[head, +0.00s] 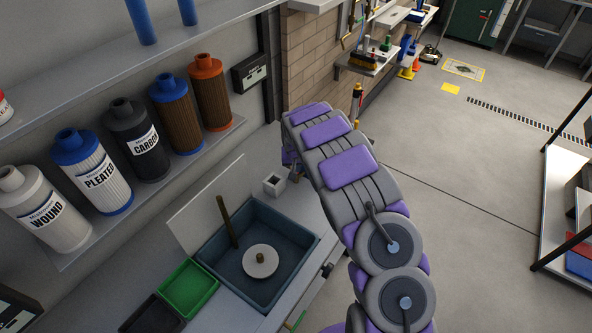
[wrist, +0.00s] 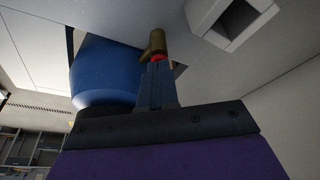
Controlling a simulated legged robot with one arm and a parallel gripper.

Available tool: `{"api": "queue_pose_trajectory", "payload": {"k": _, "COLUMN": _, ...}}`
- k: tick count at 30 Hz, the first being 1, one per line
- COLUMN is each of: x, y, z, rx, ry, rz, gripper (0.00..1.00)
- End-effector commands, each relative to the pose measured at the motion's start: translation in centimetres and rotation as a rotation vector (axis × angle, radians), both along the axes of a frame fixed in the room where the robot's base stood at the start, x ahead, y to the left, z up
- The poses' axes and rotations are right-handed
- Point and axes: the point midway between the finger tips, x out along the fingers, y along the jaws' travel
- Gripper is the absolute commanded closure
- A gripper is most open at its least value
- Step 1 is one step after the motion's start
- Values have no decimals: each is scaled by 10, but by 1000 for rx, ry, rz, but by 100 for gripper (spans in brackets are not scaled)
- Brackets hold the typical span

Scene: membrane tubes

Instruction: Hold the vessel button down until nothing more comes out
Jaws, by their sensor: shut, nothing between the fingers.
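In the wrist view a rounded blue vessel (wrist: 100,70) shows at the left, under a pale panel. Beside it is a brass-coloured fitting (wrist: 157,42) with a small red part (wrist: 156,58), which looks like the button. My gripper (wrist: 157,66) is shut and empty, with its dark fingertips right at the red part. I cannot tell whether they press on it or only stand against it, because the fingers partly cover it. No liquid shows coming out. In the head view my arm hides the gripper, and I do not clearly see the vessel or button.
Several filter cartridges line a shelf (head: 90,240) at left.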

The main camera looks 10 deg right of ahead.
Motion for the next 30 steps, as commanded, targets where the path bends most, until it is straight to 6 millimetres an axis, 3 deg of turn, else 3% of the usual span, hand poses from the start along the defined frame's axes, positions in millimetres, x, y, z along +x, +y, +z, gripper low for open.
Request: {"api": "queue_pose_trajectory", "payload": {"k": 30, "x": -16, "y": 3, "z": 54, "rx": 0, "ry": -2, "rz": 0, "gripper": 100}}
